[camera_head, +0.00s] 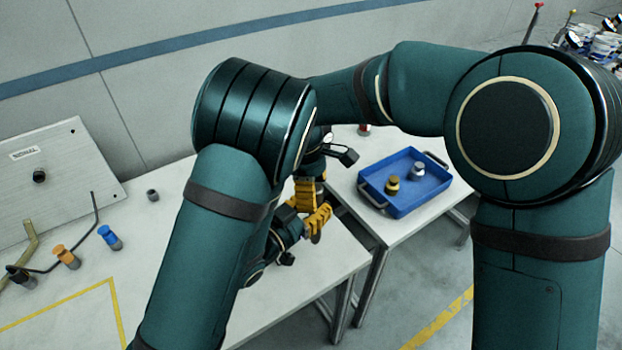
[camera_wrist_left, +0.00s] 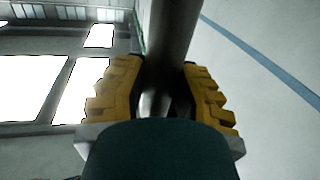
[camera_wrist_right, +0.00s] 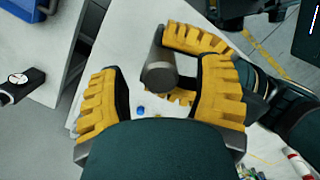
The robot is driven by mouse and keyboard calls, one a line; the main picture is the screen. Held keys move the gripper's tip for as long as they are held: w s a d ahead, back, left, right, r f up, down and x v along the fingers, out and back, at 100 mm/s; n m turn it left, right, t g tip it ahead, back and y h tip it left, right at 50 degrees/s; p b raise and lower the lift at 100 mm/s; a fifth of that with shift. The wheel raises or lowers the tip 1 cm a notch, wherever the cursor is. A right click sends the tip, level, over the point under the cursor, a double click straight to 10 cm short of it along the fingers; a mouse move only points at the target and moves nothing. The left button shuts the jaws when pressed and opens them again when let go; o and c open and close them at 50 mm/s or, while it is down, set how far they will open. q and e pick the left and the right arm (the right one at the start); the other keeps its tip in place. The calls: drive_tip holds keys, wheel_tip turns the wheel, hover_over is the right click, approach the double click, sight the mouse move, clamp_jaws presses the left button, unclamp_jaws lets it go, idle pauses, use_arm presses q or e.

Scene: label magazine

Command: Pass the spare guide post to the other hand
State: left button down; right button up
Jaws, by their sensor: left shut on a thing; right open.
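The spare guide post is a dark grey cylinder. My left gripper (camera_head: 318,222) is shut on it; in the left wrist view the post (camera_wrist_left: 172,40) stands between the yellow fingers. My right gripper (camera_head: 305,190) is open, close to the left one in the head view. In the right wrist view the post's round end (camera_wrist_right: 158,74) lies in the gap between the right fingers, with the left gripper's yellow fingers behind it. I cannot tell whether the right fingers touch the post. In the head view the post is mostly hidden by the grippers.
A blue tray (camera_head: 423,203) with a gold and a silver piece stands on the right table. On the left table (camera_head: 190,318) are a metal plate (camera_head: 60,175), an orange spool (camera_head: 66,257), a blue spool (camera_head: 110,238) and bent rods. My arms cover the middle.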

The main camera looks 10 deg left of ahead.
clamp_jaws()
use_arm(q)
drive_tip(key=c, duration=0.8)
unclamp_jaws()
drive_tip(key=shift+o, duration=0.2)
